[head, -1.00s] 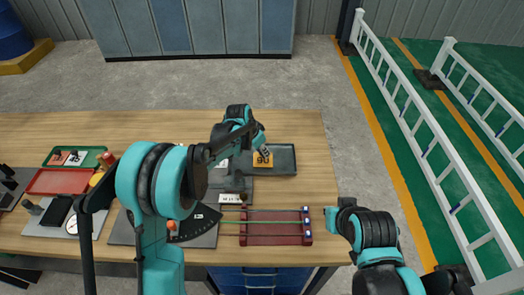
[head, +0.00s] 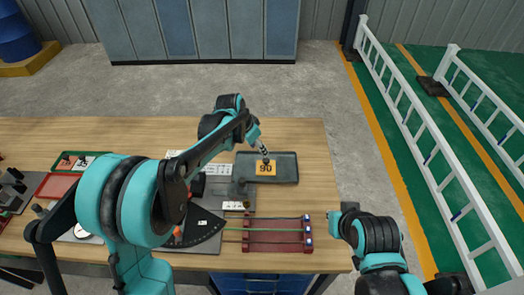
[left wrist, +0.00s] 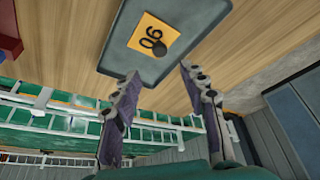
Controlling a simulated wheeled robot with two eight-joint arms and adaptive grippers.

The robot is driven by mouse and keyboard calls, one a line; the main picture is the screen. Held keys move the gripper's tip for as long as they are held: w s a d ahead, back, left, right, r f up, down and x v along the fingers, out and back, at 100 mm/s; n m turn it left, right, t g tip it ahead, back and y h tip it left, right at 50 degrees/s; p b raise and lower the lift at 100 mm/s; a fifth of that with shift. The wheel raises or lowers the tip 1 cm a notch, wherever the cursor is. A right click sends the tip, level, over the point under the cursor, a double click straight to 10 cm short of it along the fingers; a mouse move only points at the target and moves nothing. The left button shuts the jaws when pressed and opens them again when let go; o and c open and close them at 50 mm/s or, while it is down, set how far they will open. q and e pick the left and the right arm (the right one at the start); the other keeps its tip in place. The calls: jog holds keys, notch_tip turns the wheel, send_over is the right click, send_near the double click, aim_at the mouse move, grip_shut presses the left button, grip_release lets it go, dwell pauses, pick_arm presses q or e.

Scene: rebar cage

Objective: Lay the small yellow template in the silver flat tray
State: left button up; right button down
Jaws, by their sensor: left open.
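The small yellow template (head: 265,169), marked 90 and with a dark round knob, lies in the flat grey tray (head: 287,175) on the table's right part. In the left wrist view the template (left wrist: 146,30) lies flat on the tray floor (left wrist: 118,55), inside its rim. My left gripper (head: 265,156) is above the tray, just behind the template in the head view. In the left wrist view the left gripper (left wrist: 160,75) has its two fingers wide apart with nothing between them, clear of the template. My right gripper (head: 336,214) is at the table's right edge; its fingers are too small to read.
A red rack with rods (head: 278,235) stands in front of the tray. A dark fan-shaped plate (head: 205,228) lies left of it. A green tray (head: 70,160) and a red tray (head: 55,185) are at the left. The table behind the tray is clear.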

pick_arm(q)
jog(key=s+a+r+n+t+y, duration=0.1)
jog(key=s+a+r+n, duration=0.1)
jog(key=s+a+r, duration=0.35)
jog(key=s+a+r+n+t, duration=0.1)
jog(key=s+a+r+n, duration=0.15)
jog(key=s, duration=0.55)
jog(key=s+a+f+n+t+y, duration=0.1)
jog(key=s+a+n, duration=0.1)
jog(key=s, duration=0.5)
jog(key=s+a+f+n+t+y, duration=0.1)
jog(key=s+a+n, duration=0.1)
jog(key=s+a, duration=0.3)
jog(key=s, duration=0.3)
jog(key=shift+f, duration=0.15)
jog(key=shift+s+f+n, duration=0.1)
jog(key=shift+n, duration=0.15)
jog(key=shift+f+b, duration=0.9)
jog(key=shift+f, duration=0.05)
